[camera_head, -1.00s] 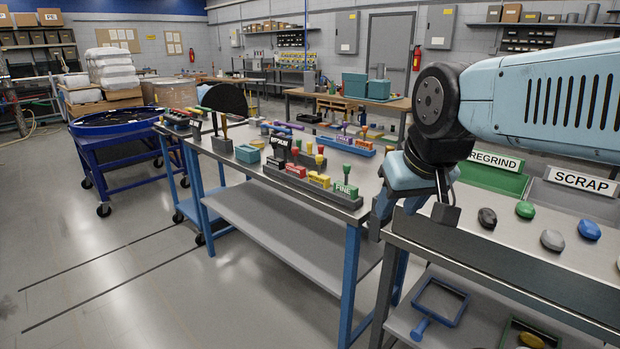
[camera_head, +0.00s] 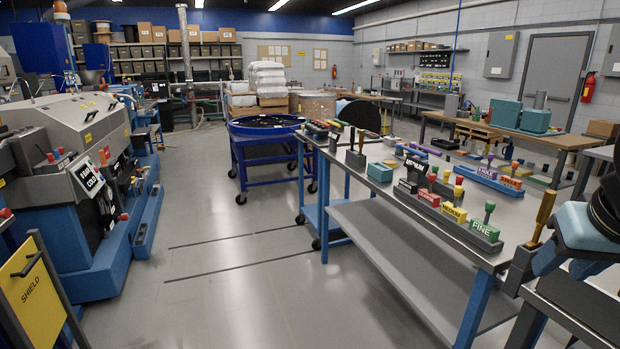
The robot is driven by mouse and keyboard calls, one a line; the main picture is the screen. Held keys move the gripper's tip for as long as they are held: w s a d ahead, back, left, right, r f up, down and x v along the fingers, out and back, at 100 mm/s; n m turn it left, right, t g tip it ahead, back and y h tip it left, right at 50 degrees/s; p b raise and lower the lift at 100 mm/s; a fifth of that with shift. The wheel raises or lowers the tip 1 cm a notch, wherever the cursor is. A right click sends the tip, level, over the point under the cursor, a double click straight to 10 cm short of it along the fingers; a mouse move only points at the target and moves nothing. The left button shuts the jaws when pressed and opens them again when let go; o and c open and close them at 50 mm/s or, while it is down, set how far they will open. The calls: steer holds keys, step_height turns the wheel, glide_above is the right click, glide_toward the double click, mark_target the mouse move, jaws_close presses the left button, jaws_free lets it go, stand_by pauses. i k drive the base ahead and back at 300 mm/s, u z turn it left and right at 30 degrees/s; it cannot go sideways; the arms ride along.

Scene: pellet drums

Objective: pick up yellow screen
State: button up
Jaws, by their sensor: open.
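A yellow block (camera_head: 453,212), whose label seems to read MEDIUM, stands with a yellow knob above it in a dark rack on the near right table. It sits between a red block (camera_head: 429,198) and a green block marked FINE (camera_head: 484,231). My gripper (camera_head: 546,275) is at the right edge, right of and nearer than the rack, apart from the yellow block. It is open; its far side is partly cut off. A brass-coloured handle (camera_head: 543,217) rises beside it; I cannot tell whether it stands behind the gripper.
A yellow SHIELD panel (camera_head: 34,294) stands at the lower left near a blue-grey machine (camera_head: 85,150). A blue round-topped cart (camera_head: 262,150) stands beyond. More blocks and a teal box (camera_head: 380,173) share the table. The floor in the middle is clear.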

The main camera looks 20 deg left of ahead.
mark_target(451, 211)
steer(key=z, duration=0.15)
steer(key=i, duration=1)
steer(key=z, duration=0.15)
